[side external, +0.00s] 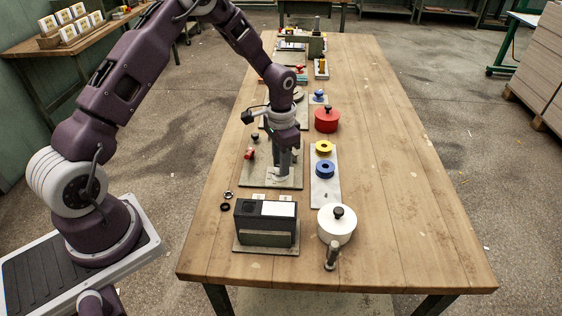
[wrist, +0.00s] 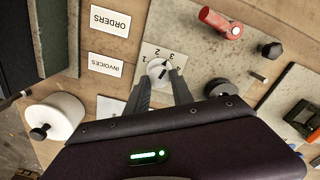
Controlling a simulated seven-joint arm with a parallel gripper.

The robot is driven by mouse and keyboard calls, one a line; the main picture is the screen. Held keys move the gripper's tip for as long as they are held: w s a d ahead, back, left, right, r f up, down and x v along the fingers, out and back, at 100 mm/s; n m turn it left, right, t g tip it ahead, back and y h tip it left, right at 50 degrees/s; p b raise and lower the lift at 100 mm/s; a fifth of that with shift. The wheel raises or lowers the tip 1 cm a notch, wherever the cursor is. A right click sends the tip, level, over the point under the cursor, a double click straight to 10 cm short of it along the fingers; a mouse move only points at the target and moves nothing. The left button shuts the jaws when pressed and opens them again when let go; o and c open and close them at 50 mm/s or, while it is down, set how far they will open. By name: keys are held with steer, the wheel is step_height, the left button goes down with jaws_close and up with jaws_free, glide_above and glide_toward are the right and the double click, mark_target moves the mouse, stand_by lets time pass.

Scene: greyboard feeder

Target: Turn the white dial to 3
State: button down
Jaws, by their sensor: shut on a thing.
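The white dial (wrist: 157,71) sits on a pale plate with small numerals around its far edge in the wrist view. A dark pointer mark on it seems to slant to the upper right; which numeral it meets I cannot tell surely. My gripper (wrist: 162,76) is shut on the dial, one finger on each side of it. In the side view my gripper (side external: 284,170) points straight down over a grey board (side external: 260,181), and its fingers mostly hide the dial there.
A red-handled part (wrist: 222,22) and a black knob (wrist: 271,50) stand nearby on the board. A dark box (side external: 266,223) and a white lidded pot (side external: 337,224) are at the near end. The table's right side is clear.

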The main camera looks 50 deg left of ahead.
steer(key=shift+m, duration=0.5)
stand_by(0.3)
steer(key=c, duration=1.1)
jaws_free()
step_height(320, 180, up, 7)
steer(key=shift+r, duration=0.1)
steer(key=shift+r, duration=0.1)
